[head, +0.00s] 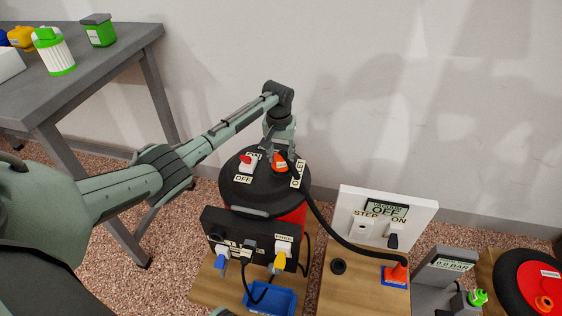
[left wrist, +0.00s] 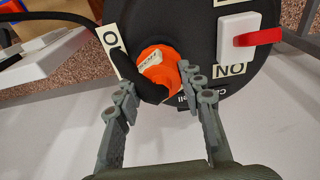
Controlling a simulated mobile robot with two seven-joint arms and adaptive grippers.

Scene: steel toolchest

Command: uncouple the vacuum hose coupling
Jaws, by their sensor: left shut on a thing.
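The orange vacuum hose coupling (head: 281,167) sits on the black lid of the red vacuum (head: 240,192). In the left wrist view the coupling (left wrist: 158,64) has a small label and a black elbow where the hose joins. My left gripper (head: 281,152) reaches down over it. In the wrist view my left gripper (left wrist: 159,82) has a finger on either side of the coupling and is shut on it. The black hose (head: 328,229) runs from the coupling to an orange end piece (head: 396,272) on a blue base. My right gripper is not in view.
A red-handled switch (head: 246,161) stands beside the coupling on the lid. A black socket panel (head: 249,238) and blue tray (head: 271,299) are in front. A grey table (head: 90,70) is at left.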

